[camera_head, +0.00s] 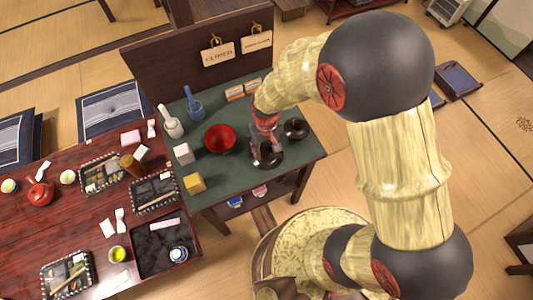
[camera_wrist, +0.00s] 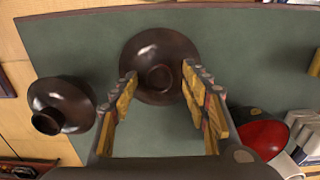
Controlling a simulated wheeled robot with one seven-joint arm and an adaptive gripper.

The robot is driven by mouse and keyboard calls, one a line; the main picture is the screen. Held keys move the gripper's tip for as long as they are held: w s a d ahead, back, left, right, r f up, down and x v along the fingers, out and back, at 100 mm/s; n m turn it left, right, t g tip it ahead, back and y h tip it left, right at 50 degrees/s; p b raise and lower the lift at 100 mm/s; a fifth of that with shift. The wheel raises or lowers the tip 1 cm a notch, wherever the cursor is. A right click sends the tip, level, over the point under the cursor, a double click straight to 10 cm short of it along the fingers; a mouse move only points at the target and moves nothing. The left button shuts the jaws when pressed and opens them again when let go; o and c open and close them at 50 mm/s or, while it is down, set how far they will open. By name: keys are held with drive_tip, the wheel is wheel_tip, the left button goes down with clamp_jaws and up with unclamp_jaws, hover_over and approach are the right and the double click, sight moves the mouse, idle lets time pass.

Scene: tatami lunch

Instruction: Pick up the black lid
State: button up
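Two dark, glossy round pieces that look like lids stand on the green table top. One black lid (camera_wrist: 158,52) is under my gripper, with a round raised ring at its centre; in the head view it shows partly behind the fingers (camera_head: 271,158). The other dark piece (camera_wrist: 62,103) is to its left in the wrist view and behind right in the head view (camera_head: 296,129). My gripper (camera_wrist: 160,78) is open, pointing down, its fingertips over opposite sides of the first lid. I cannot tell whether they touch it. It also shows in the head view (camera_head: 265,147).
A red bowl (camera_head: 219,138) stands left of my gripper. An upright board (camera_head: 180,62) closes the table's back. The front right top is clear.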

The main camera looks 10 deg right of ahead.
drive_tip(key=shift+c, duration=1.2)
drive_tip(key=c, duration=0.8)
drive_tip(key=shift+c, duration=0.2)
drive_tip(key=shift+r, duration=0.1)
